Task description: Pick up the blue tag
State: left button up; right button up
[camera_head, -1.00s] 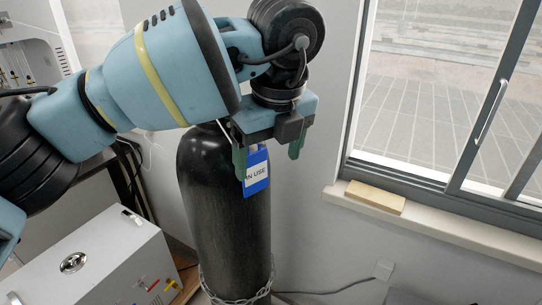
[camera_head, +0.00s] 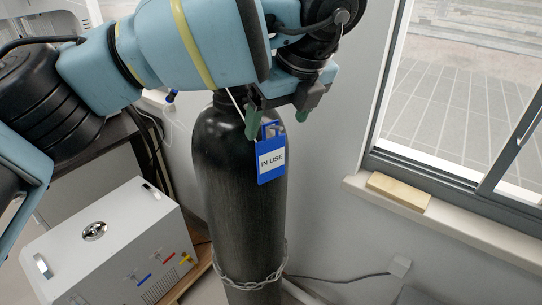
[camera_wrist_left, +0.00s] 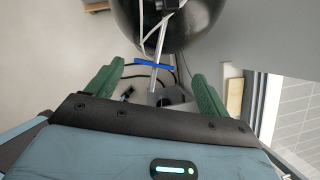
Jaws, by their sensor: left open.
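The blue tag (camera_head: 271,162), with a white "IN USE" label, hangs against the front of a black gas cylinder (camera_head: 222,200). In the left wrist view the tag (camera_wrist_left: 152,64) shows edge-on as a thin blue strip between the fingers. My left gripper (camera_head: 277,120) is open, with green fingers at the top of the tag; the tag's upper end is partly hidden by it. In the left wrist view the open left gripper (camera_wrist_left: 159,72) has one finger on each side of the tag, with gaps. My right gripper is not in view.
A chain (camera_head: 250,283) wraps the cylinder low down. A white instrument box (camera_head: 110,240) stands at lower left. A window ledge (camera_head: 450,227) with a wooden block (camera_head: 398,190) is at right. The wall between cylinder and ledge is clear.

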aim_at(271, 138)
pick_arm(q)
jog(key=x, duration=0.4)
jog(key=shift+s+a+f, duration=0.15)
jog(key=shift+s+a, duration=0.1)
jog(key=shift+a, duration=0.05)
jog(key=shift+w+f, duration=0.15)
jog(key=shift+f, duration=0.25)
jog(key=c, duration=1.1)
jog(key=shift+o, duration=0.2)
jog(key=shift+r, duration=0.1)
